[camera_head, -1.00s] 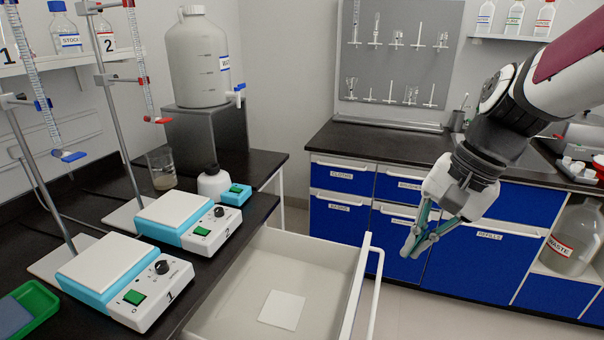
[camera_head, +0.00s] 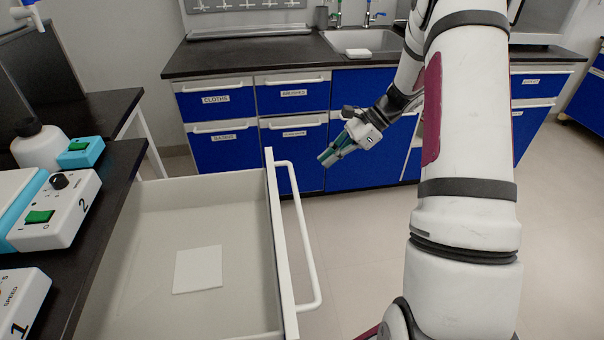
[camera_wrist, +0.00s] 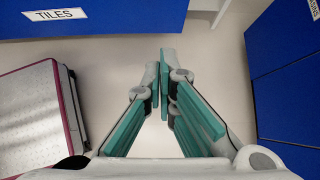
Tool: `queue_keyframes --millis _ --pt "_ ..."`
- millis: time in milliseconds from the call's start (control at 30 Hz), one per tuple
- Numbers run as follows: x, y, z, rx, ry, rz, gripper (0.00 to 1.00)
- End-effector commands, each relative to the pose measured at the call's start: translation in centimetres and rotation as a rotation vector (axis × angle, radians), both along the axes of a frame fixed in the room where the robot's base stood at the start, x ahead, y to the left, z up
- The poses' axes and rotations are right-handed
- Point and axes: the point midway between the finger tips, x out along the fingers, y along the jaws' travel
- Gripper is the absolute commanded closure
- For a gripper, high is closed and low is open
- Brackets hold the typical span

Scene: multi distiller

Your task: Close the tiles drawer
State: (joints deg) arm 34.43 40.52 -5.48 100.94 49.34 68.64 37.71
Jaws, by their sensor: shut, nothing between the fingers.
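The tiles drawer (camera_head: 240,220) stands pulled out from under the dark bench in the head view, with one white tile (camera_head: 198,269) lying flat in it. Its white bar handle (camera_head: 303,240) runs along the outer side of the front panel. In the wrist view the blue drawer front (camera_wrist: 130,22) with its TILES label (camera_wrist: 54,15) is at the top left. My gripper (camera_head: 328,157) is beyond the far end of the handle, apart from the drawer. Its teal fingers (camera_wrist: 164,88) are together and empty, with floor beyond them.
Blue cabinets (camera_head: 222,147) with a sink (camera_head: 372,42) stand behind my gripper. The stirrer labelled 2 (camera_head: 62,212) sits on the bench at left. Open floor (camera_head: 345,235) lies right of the drawer.

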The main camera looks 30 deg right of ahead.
Motion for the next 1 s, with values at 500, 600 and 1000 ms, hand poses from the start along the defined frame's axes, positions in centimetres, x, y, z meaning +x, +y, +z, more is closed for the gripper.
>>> queue_keyframes --millis 500,600,1000 --pt "1.9 6.3 -6.6 0.001 0.002 0.006 1.00" --pt "2.4 7.7 -6.8 -0.001 -0.001 0.008 1.00" --pt "3.3 10.4 -6.7 -0.002 0.000 0.005 1.00"
